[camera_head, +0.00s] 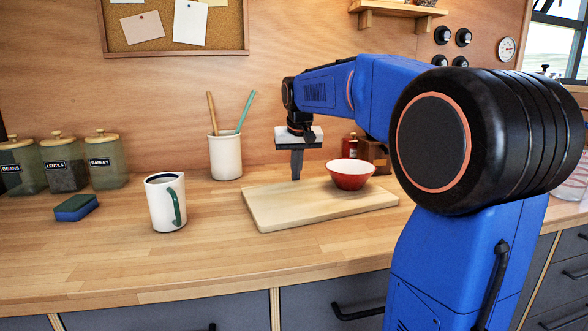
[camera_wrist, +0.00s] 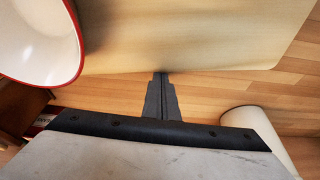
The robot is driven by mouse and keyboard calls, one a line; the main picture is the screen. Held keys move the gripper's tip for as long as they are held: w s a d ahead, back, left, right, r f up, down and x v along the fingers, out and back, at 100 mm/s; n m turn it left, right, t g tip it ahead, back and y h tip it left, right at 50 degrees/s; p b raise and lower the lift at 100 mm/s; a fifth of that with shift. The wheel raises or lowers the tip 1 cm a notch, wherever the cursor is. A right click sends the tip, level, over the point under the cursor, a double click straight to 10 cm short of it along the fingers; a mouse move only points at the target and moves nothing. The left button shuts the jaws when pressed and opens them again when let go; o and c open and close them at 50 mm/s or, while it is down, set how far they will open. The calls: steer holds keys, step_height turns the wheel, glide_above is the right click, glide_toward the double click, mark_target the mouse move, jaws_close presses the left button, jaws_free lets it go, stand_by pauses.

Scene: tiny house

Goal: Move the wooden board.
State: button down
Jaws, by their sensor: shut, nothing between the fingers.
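The wooden board (camera_head: 290,209) is a pale rectangular slab lying flat on the counter. A red bowl (camera_head: 350,176) with a white inside stands on its right back part. My gripper (camera_head: 296,177) points down over the back part of the board, left of the bowl, with its fingers together and nothing between them. In the wrist view the fingertips (camera_wrist: 161,76) show near the board's edge, and the board (camera_wrist: 185,35) fills the upper middle. The bowl (camera_wrist: 38,38) shows at the upper left there. I cannot tell whether the fingertips touch the board.
A white mug (camera_head: 164,205) with a green handle stands left of the board. A utensil crock (camera_head: 225,157) stands behind it. A sponge (camera_head: 76,208) and several labelled jars (camera_head: 108,161) are farther left. The counter front (camera_head: 200,262) is clear.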

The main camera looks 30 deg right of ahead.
mark_target(301, 191)
steer(key=s+a, duration=0.1)
steer(key=s, duration=0.2)
steer(key=s+a, duration=0.1)
steer(key=s, duration=0.2)
steer(key=s+a, duration=0.1)
steer(key=s, duration=0.2)
steer(key=shift+s+a, duration=0.25)
steer(key=shift+s, duration=0.1)
steer(key=shift+w, duration=0.15)
